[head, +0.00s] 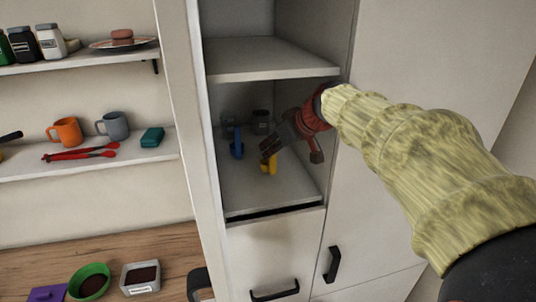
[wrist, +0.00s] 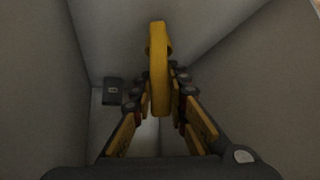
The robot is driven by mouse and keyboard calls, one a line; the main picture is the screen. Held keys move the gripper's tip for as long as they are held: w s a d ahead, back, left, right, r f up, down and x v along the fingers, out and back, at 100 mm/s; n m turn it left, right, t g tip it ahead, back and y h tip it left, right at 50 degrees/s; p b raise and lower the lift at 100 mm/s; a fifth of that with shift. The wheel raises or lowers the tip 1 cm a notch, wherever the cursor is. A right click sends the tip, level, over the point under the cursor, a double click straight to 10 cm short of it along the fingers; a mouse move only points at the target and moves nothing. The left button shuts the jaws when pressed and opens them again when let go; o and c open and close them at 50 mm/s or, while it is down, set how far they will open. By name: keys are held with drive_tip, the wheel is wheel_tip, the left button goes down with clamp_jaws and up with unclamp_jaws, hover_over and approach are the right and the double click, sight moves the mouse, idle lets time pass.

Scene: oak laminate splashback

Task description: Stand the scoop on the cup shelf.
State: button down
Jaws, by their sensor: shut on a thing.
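My gripper (head: 268,156) reaches into an open cabinet compartment and is shut on a yellow thing, which looks like the scoop (head: 272,166). In the wrist view the scoop (wrist: 159,65) stands out edge-on between the fingertips; its full shape is hard to tell. In the head view it is upright, just above or touching the compartment floor (head: 250,198); I cannot tell which. The cup shelf (head: 90,165) is on the wall at the left, apart from my gripper. It bears an orange mug (head: 67,131) and a grey mug (head: 114,125).
A blue thing (head: 237,145) and a dark thing (head: 262,120) stand in the compartment near my gripper. The cabinet's side panel (head: 185,110) stands between compartment and shelf. A green bowl (head: 90,282) is below.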

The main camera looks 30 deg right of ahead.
sight(274, 156)
wheel_tip(274, 156, down, 3)
drive_tip(key=shift+r, duration=0.15)
drive_tip(key=shift+f, duration=0.35)
drive_tip(key=shift+f, duration=0.25)
drive_tip(key=c, duration=1.8)
unclamp_jaws()
drive_tip(key=shift+r, duration=0.1)
drive_tip(key=shift+o, duration=0.2)
drive_tip(key=shift+r, duration=0.2)
drive_tip(key=b+v, duration=0.1)
drive_tip(key=v, duration=1.1)
drive_tip(key=s+a+f+m+g+h, duration=0.1)
drive_tip(key=s+a+f, duration=0.6)
drive_tip(key=s+f, duration=0.2)
drive_tip(key=s+a+f+m+g, duration=0.1)
drive_tip(key=s+a+f+g, duration=0.1)
drive_tip(key=s+a+f, duration=0.5)
drive_tip(key=s+f, duration=0.3)
drive_tip(key=s, duration=0.2)
drive_tip(key=shift+f+h, duration=0.35)
drive_tip(key=shift+h, duration=0.05)
